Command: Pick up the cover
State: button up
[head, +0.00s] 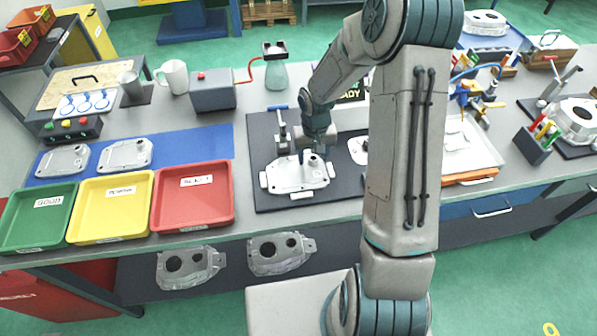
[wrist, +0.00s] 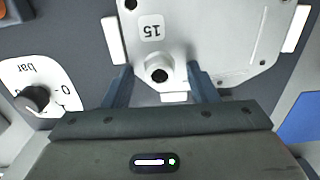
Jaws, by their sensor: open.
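The cover (head: 297,176) is a pale grey cast plate lying on a dark mat between small white blocks. In the wrist view the cover (wrist: 215,35) shows a "15" label and a raised round boss with a dark hole. My gripper (head: 316,150) is over the cover's far edge in the head view. In the wrist view the two fingers of my gripper (wrist: 160,85) are apart, one on each side of the boss. I cannot tell whether either finger touches it.
A round dial marked "bar" (wrist: 38,90) is beside the cover. A toggle clamp (head: 281,135) stands behind it on the dark mat (head: 265,203). Green (head: 15,243), yellow (head: 82,233) and red (head: 165,222) trays sit to the left. Two more castings (head: 128,154) lie on a blue mat.

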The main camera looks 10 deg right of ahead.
grip_shut()
jog(key=shift+r, duration=0.15)
